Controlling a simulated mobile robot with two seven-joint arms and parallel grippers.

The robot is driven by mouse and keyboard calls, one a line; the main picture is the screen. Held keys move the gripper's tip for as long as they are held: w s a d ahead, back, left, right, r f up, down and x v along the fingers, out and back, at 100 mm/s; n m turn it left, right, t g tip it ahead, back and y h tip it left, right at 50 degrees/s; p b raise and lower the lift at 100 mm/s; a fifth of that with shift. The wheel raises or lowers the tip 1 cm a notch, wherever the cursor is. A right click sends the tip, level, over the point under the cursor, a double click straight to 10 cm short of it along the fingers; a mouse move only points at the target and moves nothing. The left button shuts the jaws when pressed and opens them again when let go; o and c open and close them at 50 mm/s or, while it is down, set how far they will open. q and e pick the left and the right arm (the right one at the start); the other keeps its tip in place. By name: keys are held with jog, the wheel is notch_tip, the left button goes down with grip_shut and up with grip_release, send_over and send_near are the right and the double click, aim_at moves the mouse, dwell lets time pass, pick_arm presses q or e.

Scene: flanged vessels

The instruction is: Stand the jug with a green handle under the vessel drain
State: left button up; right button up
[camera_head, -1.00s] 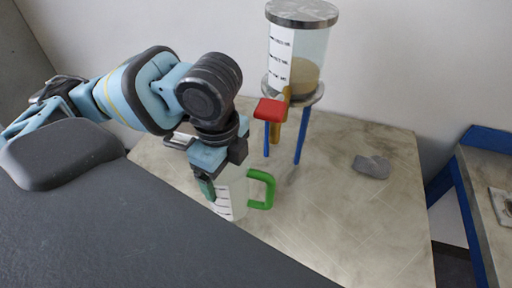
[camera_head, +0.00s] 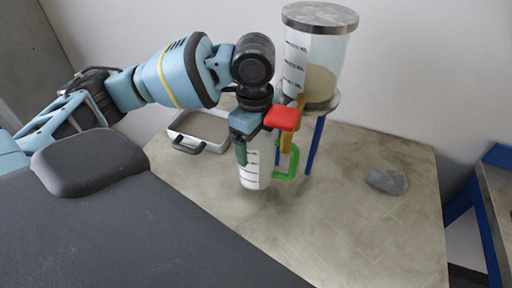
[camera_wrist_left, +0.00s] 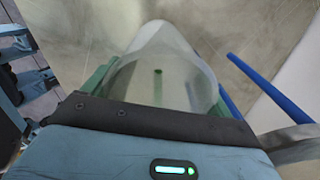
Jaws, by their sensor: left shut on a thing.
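The jug (camera_head: 255,172) is pale, with dark scale marks and a green handle (camera_head: 288,164) on its right. My left gripper (camera_head: 242,150) is shut on the jug's upper body and holds it upright, seemingly above the table. The jug's open mouth shows between the fingers in the left wrist view (camera_wrist_left: 158,65). The vessel (camera_head: 318,65) is a clear cylinder with a metal lid and sandy contents, on blue legs. Its brass drain (camera_head: 287,141), with a red lever (camera_head: 283,118), is just right of the jug and partly behind the handle. My right gripper is out of view.
A grey tray with a dark handle (camera_head: 188,148) lies behind the jug to the left. A grey lump (camera_head: 387,181) lies on the table (camera_head: 350,230) at the right. A blue leg (camera_head: 316,145) stands right of the drain. The table's front is clear.

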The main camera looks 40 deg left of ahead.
aim_at(259, 174)
pick_arm(q)
jog(key=shift+f, duration=1.4)
jog(key=o, duration=0.9)
